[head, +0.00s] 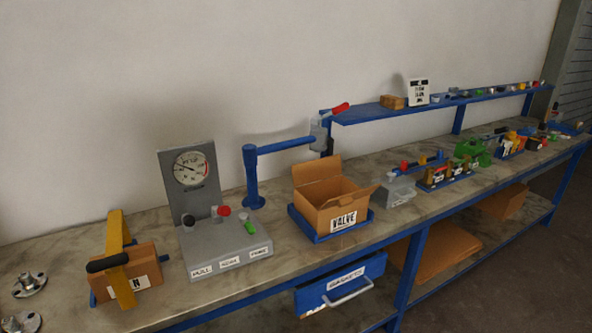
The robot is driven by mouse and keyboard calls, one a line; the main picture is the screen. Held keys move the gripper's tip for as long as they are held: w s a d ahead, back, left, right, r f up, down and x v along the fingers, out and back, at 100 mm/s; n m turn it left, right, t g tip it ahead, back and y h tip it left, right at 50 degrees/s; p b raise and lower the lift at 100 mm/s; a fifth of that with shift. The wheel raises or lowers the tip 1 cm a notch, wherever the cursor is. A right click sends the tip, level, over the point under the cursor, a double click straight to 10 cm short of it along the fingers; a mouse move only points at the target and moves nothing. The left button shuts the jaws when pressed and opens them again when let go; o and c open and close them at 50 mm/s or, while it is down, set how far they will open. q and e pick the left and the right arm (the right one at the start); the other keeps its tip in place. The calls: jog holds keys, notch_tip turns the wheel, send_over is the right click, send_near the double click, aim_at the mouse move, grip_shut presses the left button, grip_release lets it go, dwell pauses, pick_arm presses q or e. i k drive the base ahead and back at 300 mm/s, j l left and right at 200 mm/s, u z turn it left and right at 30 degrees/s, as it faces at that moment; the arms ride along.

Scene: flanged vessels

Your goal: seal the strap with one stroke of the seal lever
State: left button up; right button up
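At the left end of the bench, a yellow band or frame (116,243) passes over a cardboard box (144,270). A dark lever-like handle with a black grip (107,262) lies across the yellow part in front of the box. I cannot tell whether the yellow part is the strap, or whether this handle is the seal lever. Neither of my grippers is in view.
A grey gauge panel (188,184) has a base with labelled levers. An open box marked VALVE (345,219) sits in a blue tray. A blue drawer (343,285) hangs below. Metal flanges (29,284) lie at far left. A blue shelf (375,112) runs along the back right.

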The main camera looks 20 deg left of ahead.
aim_at(248, 225)
jog(key=u, duration=1.15)
